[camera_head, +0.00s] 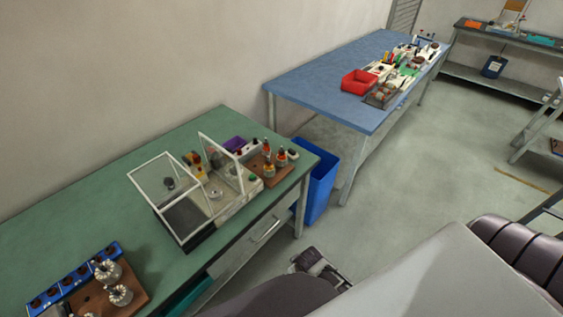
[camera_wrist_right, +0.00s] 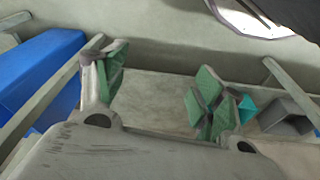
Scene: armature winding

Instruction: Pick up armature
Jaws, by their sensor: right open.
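Two armatures, silver with pale windings, stand upright on a brown board (camera_head: 139,296) at the near left end of the green table; one is the rear armature (camera_head: 106,270) and one the front armature (camera_head: 120,295). Two more armatures with orange-red tops, a left one (camera_head: 268,168) and a right one (camera_head: 282,157), stand on a second brown board (camera_head: 257,162) at the table's far right. My right gripper (camera_head: 318,263) is low over the floor, off the table's front edge. In the right wrist view its green-padded fingers (camera_wrist_right: 158,88) are apart with nothing between them. My left gripper is out of view.
A winding machine with clear framed guards (camera_head: 163,185) stands mid-table. Blue trays (camera_head: 75,280) sit behind the near board. A blue bin (camera_head: 318,183) stands on the floor beyond the table's end. The green table (camera_head: 75,215) is bare between machine and near board. A blue table (camera_head: 320,80) stands behind.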

